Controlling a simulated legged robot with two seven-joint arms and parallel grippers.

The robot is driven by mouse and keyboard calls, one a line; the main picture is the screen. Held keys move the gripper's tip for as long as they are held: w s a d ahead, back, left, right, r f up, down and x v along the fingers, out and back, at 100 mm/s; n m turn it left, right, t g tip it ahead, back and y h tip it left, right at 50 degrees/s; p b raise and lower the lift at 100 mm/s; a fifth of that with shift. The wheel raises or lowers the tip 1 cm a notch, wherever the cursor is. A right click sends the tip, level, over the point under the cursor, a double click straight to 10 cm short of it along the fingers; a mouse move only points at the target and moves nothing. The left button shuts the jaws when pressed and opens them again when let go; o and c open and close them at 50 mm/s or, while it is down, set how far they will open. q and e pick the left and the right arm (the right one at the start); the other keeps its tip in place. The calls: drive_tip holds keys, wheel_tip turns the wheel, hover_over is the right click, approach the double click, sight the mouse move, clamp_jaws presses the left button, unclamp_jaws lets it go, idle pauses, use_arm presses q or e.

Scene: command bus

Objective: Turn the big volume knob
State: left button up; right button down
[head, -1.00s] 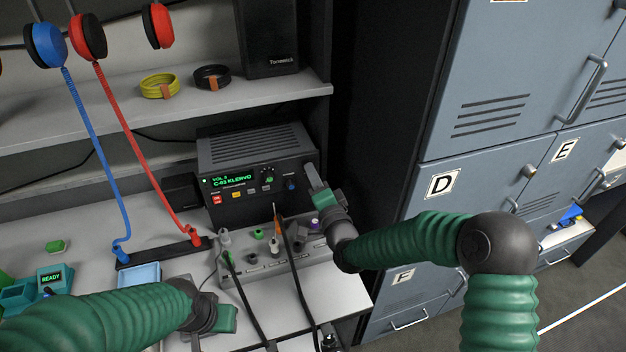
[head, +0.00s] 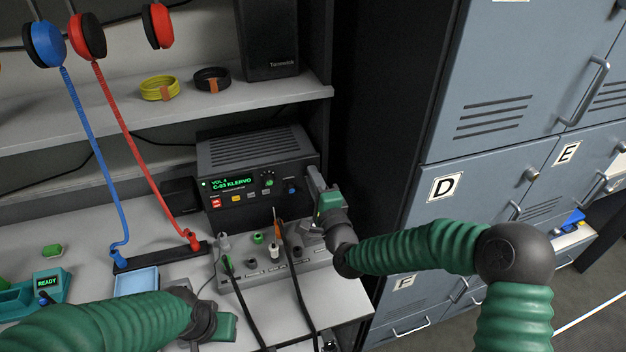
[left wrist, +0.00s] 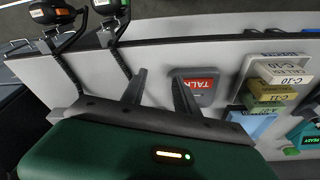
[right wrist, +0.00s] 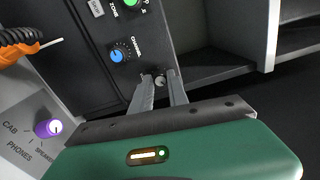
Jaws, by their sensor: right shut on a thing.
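The radio (head: 255,150) stands on the desk under the shelf, its green display (head: 232,184) showing a VOL line. A green-lit knob (head: 268,180) and a blue channel knob (head: 291,187) are on its front. My right gripper (head: 315,186) is at the right end of that front. In the right wrist view its fingers are closed on a small grey knob (right wrist: 160,81), beside the blue knob (right wrist: 117,56); its label is not readable. The head view hides this grey knob. My left gripper (left wrist: 158,88) is open and empty over the desk, near a TALK button (left wrist: 196,88).
A grey panel (head: 238,280) with jacks and black cables lies in front of the radio. Its purple phones knob (right wrist: 55,127) is close to my right gripper. Blue-grey lockers (head: 480,180) stand at right. Headsets hang upper left.

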drive_tip(key=shift+d+f, duration=0.15)
drive_tip(key=c, duration=1.3)
unclamp_jaws()
drive_tip(key=shift+w, duration=0.1)
drive_tip(key=v, duration=1.7)
